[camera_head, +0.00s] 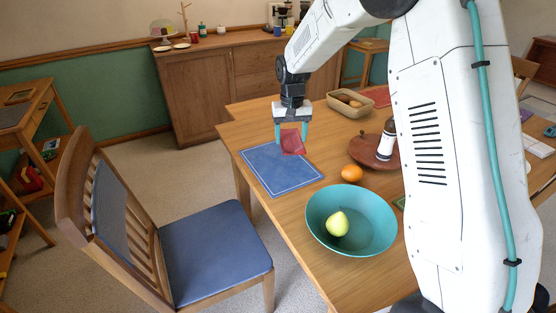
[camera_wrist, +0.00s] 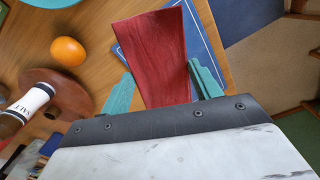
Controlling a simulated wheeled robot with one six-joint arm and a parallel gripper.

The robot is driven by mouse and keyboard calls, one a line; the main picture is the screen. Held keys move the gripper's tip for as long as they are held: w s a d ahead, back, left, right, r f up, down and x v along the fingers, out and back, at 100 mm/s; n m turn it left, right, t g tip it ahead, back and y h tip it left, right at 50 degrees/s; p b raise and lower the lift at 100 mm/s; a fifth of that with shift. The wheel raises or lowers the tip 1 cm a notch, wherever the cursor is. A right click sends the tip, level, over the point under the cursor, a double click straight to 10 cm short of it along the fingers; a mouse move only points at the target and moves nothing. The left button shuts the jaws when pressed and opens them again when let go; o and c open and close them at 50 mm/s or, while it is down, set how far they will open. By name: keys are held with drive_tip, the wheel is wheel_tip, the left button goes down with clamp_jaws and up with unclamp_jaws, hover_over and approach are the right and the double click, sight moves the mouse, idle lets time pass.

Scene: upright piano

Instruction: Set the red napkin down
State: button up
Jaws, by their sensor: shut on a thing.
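The red napkin (camera_head: 292,141) is held between the teal fingers of my gripper (camera_head: 291,134), over the blue placemat (camera_head: 262,178) near the table's left edge. In the wrist view the red napkin (camera_wrist: 152,52) stretches out from between the two teal fingertips (camera_wrist: 158,92), with the blue placemat (camera_wrist: 206,50) behind it. My gripper is shut on the napkin. The napkin hides part of the placemat, and how far it is above the placemat is hard to tell.
A salt bottle (camera_head: 387,142) stands on a round brown board (camera_head: 366,151). A basket (camera_head: 350,103) is farther back. A chair (camera_head: 210,250) stands at left.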

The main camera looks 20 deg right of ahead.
wheel_tip(320, 180, down, 6)
drive_tip(key=w+a+n, duration=0.2)
drive_tip(key=w+n, duration=0.1)
drive_tip(key=n, duration=0.1)
hover_over(280, 176)
wheel_tip(280, 176, down, 5)
drive_tip(key=shift+f, duration=0.2)
drive_tip(key=shift+d+f, duration=0.1)
drive_tip(key=shift+f, duration=1.95)
drive_tip(key=shift+f, duration=0.2)
drive_tip(key=o, duration=0.9)
drive_tip(key=shift+o, duration=0.6)
drive_tip(key=shift+r, duration=0.15)
wheel_tip(280, 176, up, 12)
drive_tip(key=shift+r, duration=0.1)
